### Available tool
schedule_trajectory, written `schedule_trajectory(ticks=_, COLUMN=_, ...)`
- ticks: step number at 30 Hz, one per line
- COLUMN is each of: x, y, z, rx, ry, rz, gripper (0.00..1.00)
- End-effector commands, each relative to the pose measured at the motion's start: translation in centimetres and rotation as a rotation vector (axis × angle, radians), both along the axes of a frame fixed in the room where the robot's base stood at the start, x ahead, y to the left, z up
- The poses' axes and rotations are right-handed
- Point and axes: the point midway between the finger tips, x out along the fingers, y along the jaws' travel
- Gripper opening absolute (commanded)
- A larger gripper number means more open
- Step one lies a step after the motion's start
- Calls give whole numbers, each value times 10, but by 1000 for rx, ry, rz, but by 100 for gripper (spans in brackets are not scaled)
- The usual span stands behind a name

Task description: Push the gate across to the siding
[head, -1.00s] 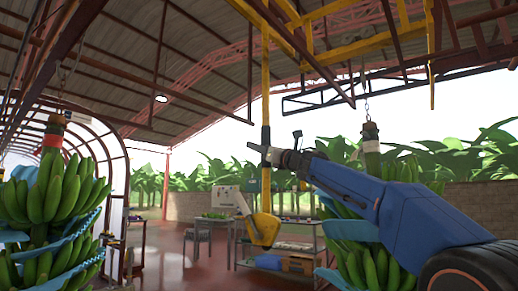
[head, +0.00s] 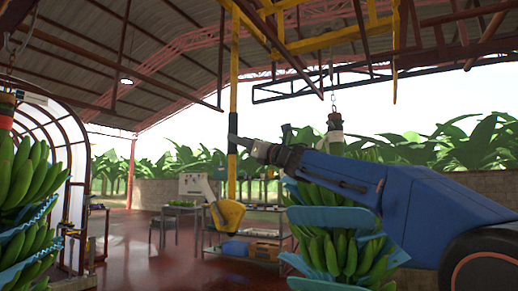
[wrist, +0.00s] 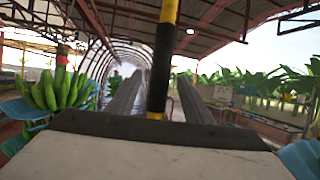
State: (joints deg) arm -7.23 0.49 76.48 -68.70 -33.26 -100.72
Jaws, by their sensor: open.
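The gate seems to be the overhead yellow frame part with a hanging yellow-and-black pole (head: 233,60). In the wrist view the pole's black lower part (wrist: 163,65) stands upright between my two fingers. My gripper (head: 234,143) is open and overlaps the pole in the head view. In the wrist view, my gripper (wrist: 160,100) has a finger on each side of the pole; I cannot tell whether either touches it. The siding cannot be told apart for sure among the overhead rails (head: 350,85).
A banana bunch with blue sheets (head: 335,245) hangs close behind my arm. Another bunch (head: 22,200) hangs at the left edge, beside an arched tunnel frame (head: 75,150). Red floor lies open at centre left.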

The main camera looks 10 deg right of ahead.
Motion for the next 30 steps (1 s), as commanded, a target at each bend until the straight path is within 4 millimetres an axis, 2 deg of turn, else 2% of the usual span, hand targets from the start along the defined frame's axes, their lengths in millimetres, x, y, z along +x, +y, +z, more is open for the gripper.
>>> schedule_trajectory(ticks=9, x=-41, y=-36, z=-22, rx=-1, ry=1, rz=-2, gripper=46)
schedule_trajectory(ticks=15, x=-56, y=-48, z=-30, rx=0, ry=0, rz=-1, gripper=46)
schedule_trajectory(ticks=30, x=-60, y=-54, z=-34, rx=16, ry=14, rz=-5, gripper=46)
